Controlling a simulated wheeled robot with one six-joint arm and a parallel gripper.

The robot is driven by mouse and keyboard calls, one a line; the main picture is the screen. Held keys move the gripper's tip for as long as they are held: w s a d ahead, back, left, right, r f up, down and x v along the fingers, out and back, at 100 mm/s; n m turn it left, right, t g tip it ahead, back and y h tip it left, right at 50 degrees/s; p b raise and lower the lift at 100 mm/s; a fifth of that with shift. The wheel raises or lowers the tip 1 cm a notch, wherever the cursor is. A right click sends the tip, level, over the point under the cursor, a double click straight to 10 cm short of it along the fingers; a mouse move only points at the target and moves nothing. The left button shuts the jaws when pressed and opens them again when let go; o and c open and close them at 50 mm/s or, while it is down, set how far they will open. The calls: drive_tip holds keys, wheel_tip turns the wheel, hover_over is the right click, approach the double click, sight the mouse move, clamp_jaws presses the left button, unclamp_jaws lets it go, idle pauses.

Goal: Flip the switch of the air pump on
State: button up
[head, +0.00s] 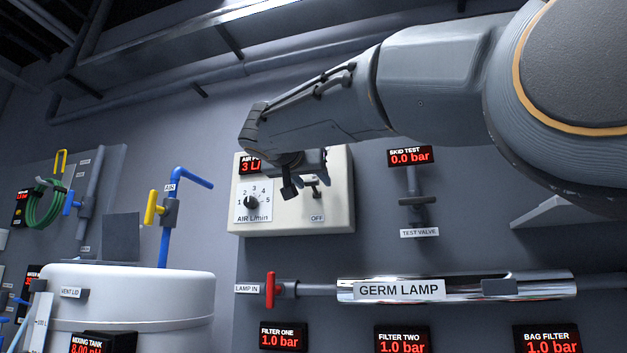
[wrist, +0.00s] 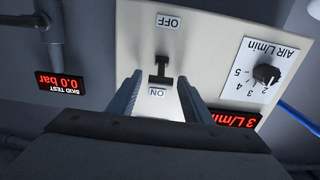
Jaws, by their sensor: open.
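The air pump is a cream box (head: 290,217) on the wall panel, and it also shows upside down in the wrist view (wrist: 215,45). Its switch (wrist: 160,70) is a dark T-shaped lever between an OFF label and an ON label. The crossbar lies towards the ON label. In the head view the switch (head: 313,194) is partly hidden behind my gripper. My gripper (head: 307,180) is in front of the box. In the wrist view its open fingers (wrist: 159,77) stand on either side of the switch, with nothing held. Whether they touch it I cannot tell.
The box carries a black AIR L/min knob (head: 251,202) and a red display (wrist: 234,118) reading 3 L/min. The test valve (head: 417,201) is to the right. The germ lamp tube (head: 455,288) runs below. A white tank (head: 130,290) stands lower left.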

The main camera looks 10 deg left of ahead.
drive_tip(key=shift+w, duration=0.1)
drive_tip(key=c, duration=1.1)
drive_tip(key=shift+o, duration=0.2)
drive_tip(key=shift+r+p, duration=0.25)
drive_tip(key=shift+p, duration=0.35)
drive_tip(key=shift+w+g+p, duration=0.1)
drive_tip(key=shift+g+p, duration=0.35)
drive_tip(key=shift+g, duration=0.05)
drive_tip(key=o, duration=1.1)
drive_tip(key=shift+c, duration=0.2)
drive_tip(key=s+a+b, duration=0.1)
drive_tip(key=s+b, duration=0.1)
drive_tip(key=s, duration=0.5)
drive_tip(key=shift+s+r+b, duration=0.3)
drive_tip(key=shift+s, duration=0.05)
